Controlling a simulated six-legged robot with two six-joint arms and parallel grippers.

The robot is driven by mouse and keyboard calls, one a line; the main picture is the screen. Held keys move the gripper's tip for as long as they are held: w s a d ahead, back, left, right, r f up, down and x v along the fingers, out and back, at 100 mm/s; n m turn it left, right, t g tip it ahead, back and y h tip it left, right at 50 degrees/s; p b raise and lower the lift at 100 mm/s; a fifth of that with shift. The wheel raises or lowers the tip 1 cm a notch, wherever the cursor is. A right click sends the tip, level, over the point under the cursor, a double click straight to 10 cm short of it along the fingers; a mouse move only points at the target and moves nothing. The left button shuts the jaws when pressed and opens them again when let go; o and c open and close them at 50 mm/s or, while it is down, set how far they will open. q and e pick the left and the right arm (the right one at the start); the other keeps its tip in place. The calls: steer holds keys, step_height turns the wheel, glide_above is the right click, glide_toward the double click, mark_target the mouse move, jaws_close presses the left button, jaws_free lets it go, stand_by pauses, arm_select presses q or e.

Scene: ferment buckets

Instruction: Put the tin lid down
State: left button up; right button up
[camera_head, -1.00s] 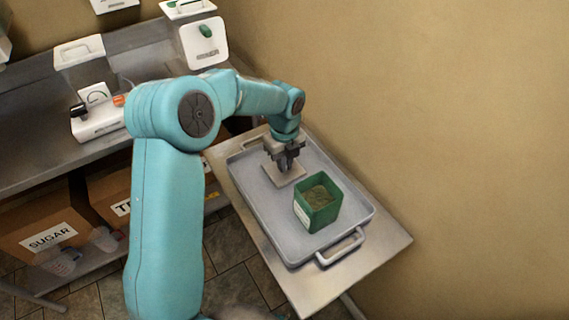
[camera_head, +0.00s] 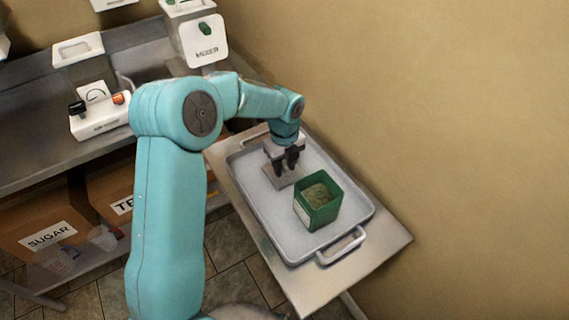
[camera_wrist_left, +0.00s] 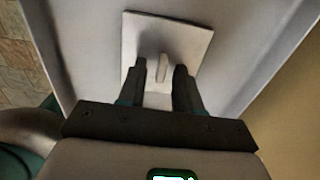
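The tin lid (camera_head: 281,180) is a flat grey square plate lying in the tray, behind the green tin. In the left wrist view the lid (camera_wrist_left: 190,38) shows its upright tab handle (camera_wrist_left: 162,68). My left gripper (camera_head: 286,160) is above the lid, pointing down. In the wrist view its two fingers (camera_wrist_left: 160,68) stand apart on either side of the handle, with gaps showing on both sides. The green tin (camera_head: 325,214) is open at the top, with greenish contents and a pale label. My right gripper is not in view.
The grey tray (camera_head: 361,203) with raised rims and end handles rests on a small metal table (camera_head: 385,245) beside the wall. A steel counter (camera_head: 30,140) with white-lidded containers and a scale (camera_head: 100,119) is at left, with cardboard boxes (camera_head: 45,225) below.

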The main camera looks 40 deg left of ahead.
mark_target(284, 167)
arm_select(q)
step_height(284, 167, up, 13)
steer(key=shift+p, duration=0.3)
steer(key=shift+f, duration=0.1)
steer(key=shift+s, duration=0.1)
stand_by(0.4)
